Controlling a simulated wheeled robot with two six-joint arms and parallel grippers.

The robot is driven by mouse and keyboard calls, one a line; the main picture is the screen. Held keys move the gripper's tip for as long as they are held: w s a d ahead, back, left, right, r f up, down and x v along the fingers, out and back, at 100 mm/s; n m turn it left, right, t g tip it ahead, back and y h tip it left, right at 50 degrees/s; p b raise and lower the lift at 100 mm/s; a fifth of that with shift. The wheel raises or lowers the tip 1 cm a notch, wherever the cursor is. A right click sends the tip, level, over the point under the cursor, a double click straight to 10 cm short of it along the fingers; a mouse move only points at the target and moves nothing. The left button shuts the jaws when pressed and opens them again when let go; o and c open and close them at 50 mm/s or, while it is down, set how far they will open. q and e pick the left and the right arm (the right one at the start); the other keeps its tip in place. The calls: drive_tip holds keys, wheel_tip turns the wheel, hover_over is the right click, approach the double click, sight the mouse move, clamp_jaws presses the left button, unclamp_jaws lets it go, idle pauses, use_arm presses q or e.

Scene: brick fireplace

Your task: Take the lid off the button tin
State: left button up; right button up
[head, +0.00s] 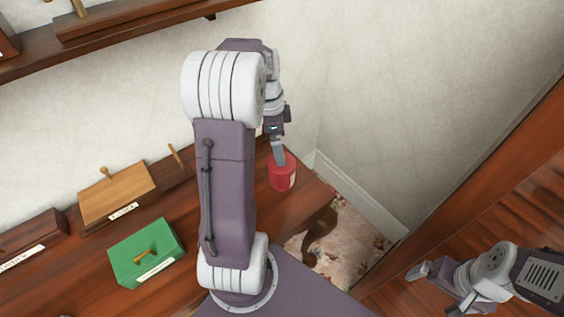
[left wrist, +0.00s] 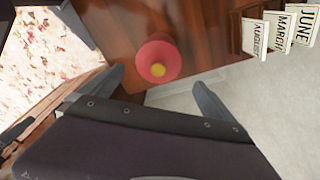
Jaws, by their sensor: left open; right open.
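The button tin (head: 281,176) is a small red round tin with a pale label, upright near the right end of the wooden surface. In the left wrist view its red top (left wrist: 158,50) shows from above, with a yellow knob (left wrist: 158,70) on it. My left gripper (head: 278,155) is at the tin's top in the head view. In the left wrist view its fingers (left wrist: 158,82) are open, one on each side of the knob in the picture; I cannot tell whether they touch the tin. My right gripper (head: 440,283) is open and empty at lower right, away from the tin.
A green box (head: 125,252) with an orange handle, a tan wooden lidded box (head: 118,190) and a dark box (head: 30,236) stand left on the wooden surface (head: 300,203). Month cards (left wrist: 278,35) show in the wrist view. A shelf (head: 140,32) runs above; a wall is close right.

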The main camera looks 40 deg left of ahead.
use_arm(q)
drive_tip(key=shift+w+f, duration=0.2)
drive_tip(key=shift+f, duration=0.75)
drive_tip(key=shift+s, duration=0.1)
drive_tip(key=f, duration=0.2)
drive_tip(key=d+f, duration=0.1)
drive_tip(key=f, duration=0.1)
drive_tip(key=shift+f+b, duration=0.15)
drive_tip(key=shift+b, duration=0.2)
drive_tip(key=shift+a+f, duration=0.1)
drive_tip(key=shift+f, duration=0.3)
drive_tip(key=shift+r, duration=0.1)
drive_tip(key=shift+c, duration=1.2)
drive_tip(key=c, duration=1)
